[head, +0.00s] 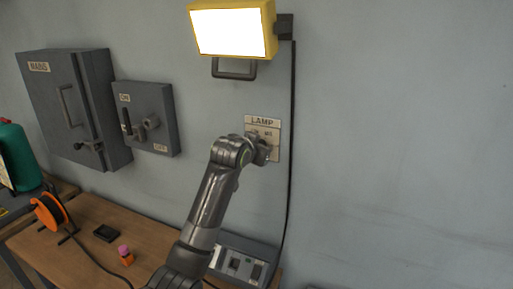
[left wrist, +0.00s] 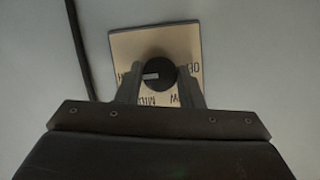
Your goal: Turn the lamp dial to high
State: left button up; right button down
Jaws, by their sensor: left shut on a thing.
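The lamp plate (head: 271,151), headed LAMP, is on the wall below the lamp; its lower part is partly covered by my gripper. My left gripper (head: 262,151) is at the plate, shut on the dial. In the left wrist view the round black dial (left wrist: 161,73) sits between the fingers (left wrist: 160,88) on the beige plate (left wrist: 155,40). Its white mark points left, toward a label mostly hidden by a finger. OFF is at right, and MID and part of another label are below. The lamp (head: 231,32) is lit bright white. My right gripper is not in view.
A black cable (head: 292,140) runs down the wall right of the plate. A grey switch box (head: 147,118) and the MAINS cabinet (head: 65,105) are on the wall at left. The wooden bench (head: 95,255) below holds an orange cable reel (head: 48,212) and a grey device (head: 245,260).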

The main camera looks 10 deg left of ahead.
pick_arm(q)
jog(key=shift+f, duration=0.15)
jog(key=o, duration=1)
jog(key=shift+s, duration=0.1)
jog(key=b+v, duration=0.5)
jog(key=v, duration=1.2)
jog(key=shift+r, duration=0.2)
